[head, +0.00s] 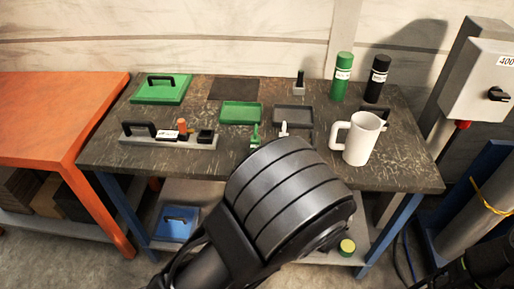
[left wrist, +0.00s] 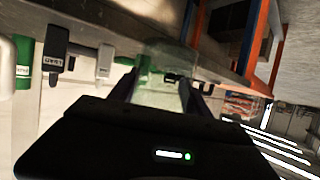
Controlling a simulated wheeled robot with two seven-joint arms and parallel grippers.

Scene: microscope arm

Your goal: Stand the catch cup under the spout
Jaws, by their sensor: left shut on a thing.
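My left gripper (left wrist: 158,92) is shut on a clear, see-through cup (left wrist: 158,70), which shows between its two dark fingers in the left wrist view. The cup appears off the table, but its lower part is hard to make out. In the head view my left arm's thick dark wrist covers the front middle of the table and hides the gripper and cup. A small green tap-like piece (head: 255,135) and a small white one (head: 283,129) stand just beyond the wrist. I cannot tell which part is the spout. My right gripper is not seen.
A white jug (head: 361,140) stands right of the wrist. Green (head: 342,77) and black (head: 377,79) bottles stand behind.

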